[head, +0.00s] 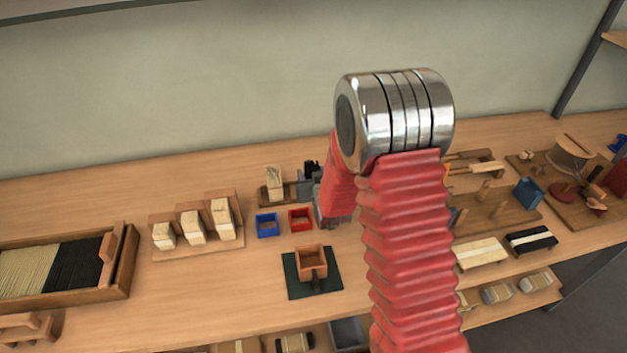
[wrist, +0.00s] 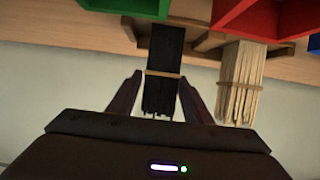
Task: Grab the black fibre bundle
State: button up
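The black fibre bundle (wrist: 164,52) hangs top-down in the wrist view, with a tan band around it. It stands in a wooden holder (wrist: 208,42). My gripper (wrist: 160,76) is open, with one dark finger on each side of the bundle's free end. Gaps show between the fingers and the fibres; contact at the fingertips cannot be told. In the head view, only the top of the black bundle (head: 311,168) shows, and my arm hides most of my gripper.
A pale fibre bundle (wrist: 240,80) stands close beside the black one. Red (head: 300,219) and blue (head: 267,225) trays lie in front. Wooden blocks with pale tufts (head: 193,228) stand left, beyond them a fibre tray (head: 128,262). A brown cup (head: 312,262) sits on a dark mat.

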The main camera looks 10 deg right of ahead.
jog(key=c, duration=0.8)
jog(key=shift+r, duration=0.1)
jog(key=shift+r, duration=4.95)
